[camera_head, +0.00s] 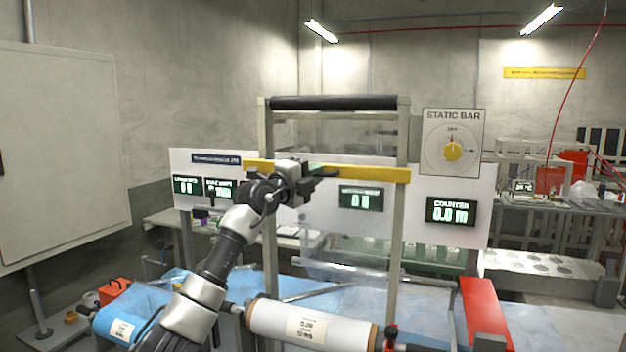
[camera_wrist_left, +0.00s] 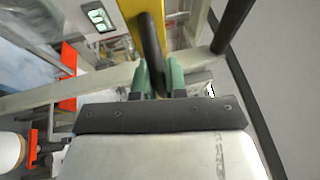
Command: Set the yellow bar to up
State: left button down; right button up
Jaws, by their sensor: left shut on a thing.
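The yellow bar (camera_head: 378,173) runs nearly level across the front of an upright grey frame, well below the black roller (camera_head: 333,102) at its top. It also shows in the left wrist view (camera_wrist_left: 133,12), with a dark rod (camera_wrist_left: 151,45) along it. My left gripper (camera_head: 322,170) is at the middle of the bar. Its green fingers (camera_wrist_left: 158,78) are closed around the dark rod, which seems to be the bar's grip; the exact contact is partly hidden. My right gripper is not in view.
A white film roll (camera_head: 310,325) lies low in front. A red block (camera_head: 484,308) is at the lower right. Frame posts stand close to my left arm.

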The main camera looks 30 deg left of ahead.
pick_arm(q)
jog(key=shift+s+a+r, duration=0.1)
jog(key=shift+s+r, duration=0.05)
jog(key=shift+r, duration=0.35)
jog(key=c, duration=1.2)
grip_release()
jog(key=shift+f, duration=0.15)
jog(key=b+v, duration=0.6)
jog(key=v, duration=0.4)
jog(key=shift+s+f, duration=0.15)
jog(key=shift+s, duration=0.1)
